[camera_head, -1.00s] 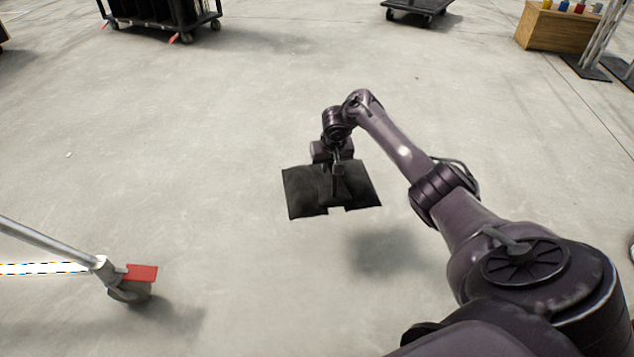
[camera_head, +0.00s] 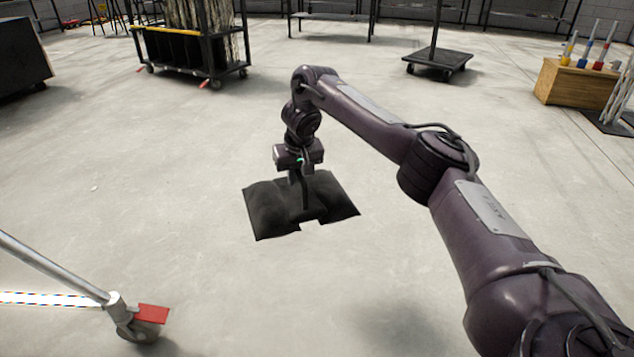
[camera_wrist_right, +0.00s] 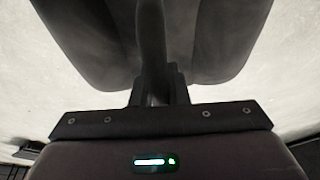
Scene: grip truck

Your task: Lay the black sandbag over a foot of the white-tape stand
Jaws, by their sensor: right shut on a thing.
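The black sandbag (camera_head: 272,210) hangs from my right gripper (camera_head: 306,186), which is shut on its handle strap. The bag is above the floor, with its two halves spread to either side. In the right wrist view the sandbag (camera_wrist_right: 215,40) fills the top, and the strap stands between the fingers of the gripper (camera_wrist_right: 158,90). One foot of a stand (camera_head: 60,268) shows at the lower left, a silver tube with a white strip beside it, ending in a caster with a red brake tab (camera_head: 152,313). The bag is apart from this foot, to its right and farther off. My left gripper is not in view.
Open concrete floor (camera_head: 180,200) lies between the bag and the foot. A black cart (camera_head: 195,45) stands at the back left and a low dolly (camera_head: 437,60) at the back. A wooden box (camera_head: 575,82) holding colored-topped rods is at the right.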

